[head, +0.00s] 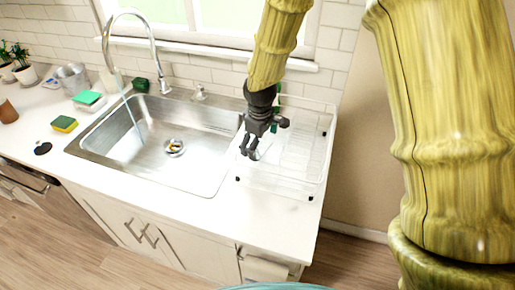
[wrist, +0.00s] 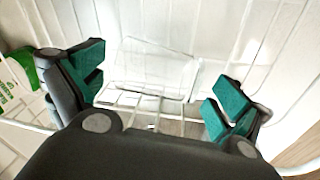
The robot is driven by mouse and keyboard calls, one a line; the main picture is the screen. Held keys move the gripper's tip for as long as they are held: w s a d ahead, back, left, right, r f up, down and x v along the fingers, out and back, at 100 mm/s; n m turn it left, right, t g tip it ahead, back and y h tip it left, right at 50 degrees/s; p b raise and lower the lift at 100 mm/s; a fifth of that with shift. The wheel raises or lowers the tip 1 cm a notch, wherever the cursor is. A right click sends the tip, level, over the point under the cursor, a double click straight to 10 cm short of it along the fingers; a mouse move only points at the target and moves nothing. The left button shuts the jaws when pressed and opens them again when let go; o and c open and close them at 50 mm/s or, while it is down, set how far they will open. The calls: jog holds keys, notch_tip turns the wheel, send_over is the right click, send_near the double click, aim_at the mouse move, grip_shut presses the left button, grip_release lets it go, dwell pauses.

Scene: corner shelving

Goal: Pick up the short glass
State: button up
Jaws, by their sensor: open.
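The short glass (wrist: 152,70) is clear and hard to make out; in the wrist view it appears to lie on its side on the rack wires, between and beyond my fingers. In the head view a pale glassy shape (head: 264,149) shows beside my fingers, partly hidden by them. My gripper (head: 249,148) points down over the left part of the dish rack. In the wrist view my gripper (wrist: 160,90) has its green-padded fingers wide apart, with nothing clamped between them. I cannot tell whether either finger touches the glass.
The clear dish rack (head: 312,160) stands on the white counter (head: 265,222), right of the steel sink (head: 185,172). Its wires and walls surround the gripper. A green object (wrist: 22,66) shows at the wrist view's left edge. Sponges (head: 64,124) and a tap (head: 150,45) are farther left.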

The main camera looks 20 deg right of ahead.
jog(key=shift+w+f, duration=0.1)
jog(key=shift+w, duration=0.1)
jog(key=c, duration=1.3)
